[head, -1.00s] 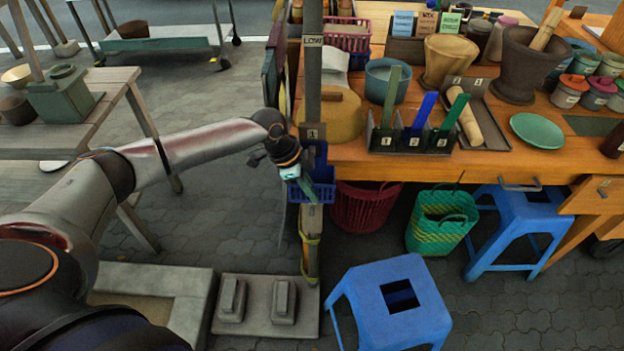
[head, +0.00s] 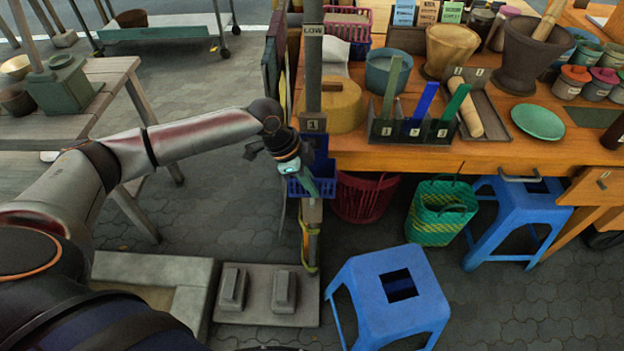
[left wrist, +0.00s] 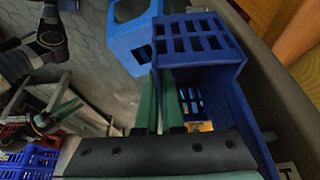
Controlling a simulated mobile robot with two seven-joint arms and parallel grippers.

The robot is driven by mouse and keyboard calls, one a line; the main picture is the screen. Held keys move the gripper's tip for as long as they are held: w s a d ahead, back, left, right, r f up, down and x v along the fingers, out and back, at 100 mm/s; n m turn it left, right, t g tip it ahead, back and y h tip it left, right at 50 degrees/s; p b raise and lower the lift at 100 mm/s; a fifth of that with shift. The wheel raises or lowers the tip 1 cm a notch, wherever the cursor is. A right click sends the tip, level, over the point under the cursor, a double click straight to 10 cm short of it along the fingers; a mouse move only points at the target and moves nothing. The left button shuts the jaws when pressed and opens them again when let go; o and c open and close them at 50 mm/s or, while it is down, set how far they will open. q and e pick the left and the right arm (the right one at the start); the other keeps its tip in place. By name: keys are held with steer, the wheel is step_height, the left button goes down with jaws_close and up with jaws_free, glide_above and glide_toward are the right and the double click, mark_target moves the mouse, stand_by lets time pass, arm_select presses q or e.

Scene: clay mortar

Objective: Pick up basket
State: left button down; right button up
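A small blue slotted basket (head: 322,181) is at the post, by the table's front left corner. My left gripper (head: 308,184) is at its left side, pointing down. In the left wrist view the basket (left wrist: 200,42) is right in front of the two green fingers (left wrist: 160,105). A dark arm part with an orange ring and green finger (left wrist: 62,112), probably my right gripper, shows small at the left edge.
A red basket (head: 362,198) and a green woven basket (head: 440,212) stand under the table (head: 480,157). A pink basket (head: 346,27) is on the table's back left. Blue stools (head: 392,300) stand in front. A grey pedal base (head: 265,300) is at the post's foot.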

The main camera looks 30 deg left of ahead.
arm_select(q)
steer(key=s+d+r+p, duration=0.3)
steer(key=s+r, duration=0.4)
steer(key=s, duration=0.3)
steer(key=shift+d+r, duration=0.15)
steer(key=shift+d, duration=0.75)
steer(key=s+d+p, duration=0.4)
steer(key=s, duration=0.5)
steer(key=shift+d+p, duration=0.2)
steer(key=shift+p, duration=0.1)
stand_by(0.7)
stand_by(0.5)
